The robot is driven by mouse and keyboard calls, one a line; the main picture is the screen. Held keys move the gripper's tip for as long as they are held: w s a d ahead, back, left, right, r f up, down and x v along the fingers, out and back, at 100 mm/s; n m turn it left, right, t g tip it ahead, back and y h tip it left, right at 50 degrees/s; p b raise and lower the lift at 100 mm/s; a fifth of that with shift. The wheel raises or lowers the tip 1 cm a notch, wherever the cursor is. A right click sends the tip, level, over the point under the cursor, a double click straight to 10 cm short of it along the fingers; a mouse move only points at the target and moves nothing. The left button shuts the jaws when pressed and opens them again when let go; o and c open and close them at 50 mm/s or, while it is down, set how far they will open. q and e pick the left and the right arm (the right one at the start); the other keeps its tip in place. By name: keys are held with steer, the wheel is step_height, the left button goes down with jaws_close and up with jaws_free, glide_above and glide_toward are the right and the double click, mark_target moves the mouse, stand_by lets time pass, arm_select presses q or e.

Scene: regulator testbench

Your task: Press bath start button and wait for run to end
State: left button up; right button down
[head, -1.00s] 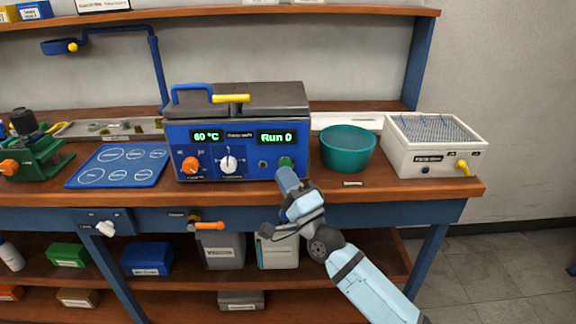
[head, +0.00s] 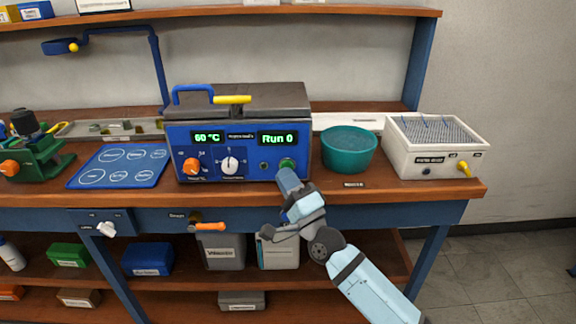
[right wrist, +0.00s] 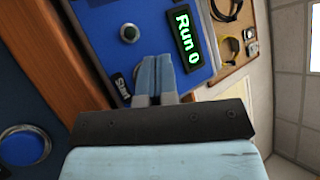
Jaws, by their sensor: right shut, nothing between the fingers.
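The blue bath unit (head: 217,168) stands on the bench with a grey lid on top. Its left display (head: 208,137) reads 60 °C and its right display (head: 277,138) reads Run 0. The green start button (head: 287,163) is low on the right of the panel. My right gripper (head: 286,174) is shut and empty, its tips just in front of and below that button; I cannot tell whether they touch. In the right wrist view the shut fingers (right wrist: 157,62) cover the button beside the Start label (right wrist: 122,85); Run 0 (right wrist: 187,40) shows there too. My left gripper is out of view.
A teal bowl (head: 348,152) and a white box with a wire-patterned top (head: 437,163) stand right of the bath. A blue mat (head: 135,165) lies to its left. A dark round button (head: 264,166) and a white knob (head: 229,165) share the panel. An orange-handled valve (head: 209,226) is on the bench front.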

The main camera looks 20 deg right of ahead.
steer(key=shift+w+d+r, duration=0.3)
steer(key=shift+d+r, duration=0.05)
steer(key=shift+d, duration=0.05)
steer(key=shift+s+a+f+p, duration=0.15)
steer(key=shift+s+a+p, duration=0.15)
steer(key=shift+s, duration=0.4)
steer(key=shift+s+a+f+p, duration=0.15)
steer(key=shift+s+a+p, duration=0.15)
steer(key=shift+s, duration=0.4)
steer(key=shift+s+a+f+p, duration=0.15)
steer(key=shift+s+a+p, duration=0.15)
steer(key=shift+s, duration=0.4)
steer(key=shift+s+f, duration=0.1)
